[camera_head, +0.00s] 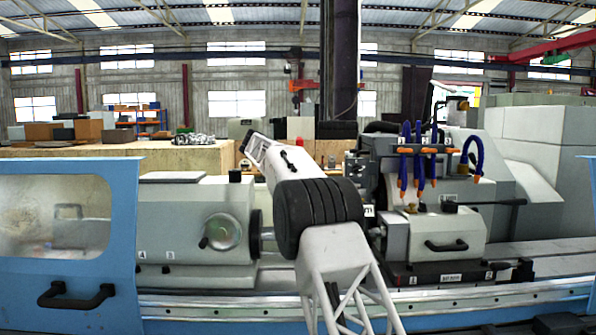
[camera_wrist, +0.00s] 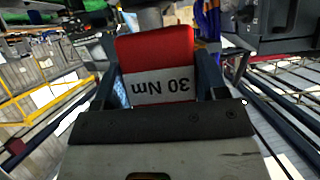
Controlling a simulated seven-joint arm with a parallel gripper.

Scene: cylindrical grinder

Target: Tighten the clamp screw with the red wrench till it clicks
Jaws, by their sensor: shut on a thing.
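The red wrench (camera_wrist: 155,45) shows in the wrist view, with a white band marked "30 Nm" upside down. My gripper (camera_wrist: 158,72) is shut on it, one dark finger along each side. In the head view my arm hides the gripper and most of the wrench. A scrap of white label ending in "m" (camera_head: 368,211) shows just right of my arm, beside the grinder's wheel head. The wrench's far end and the clamp screw cannot be made out in either view, so I cannot tell whether they touch.
The workhead (camera_head: 190,225) with its round dial stands left of my arm. Blue coolant hoses (camera_head: 418,160) and a grey housing (camera_head: 445,236) with a black handle stand close on the right. A blue door (camera_head: 122,210) is at the left. A rail runs along the front.

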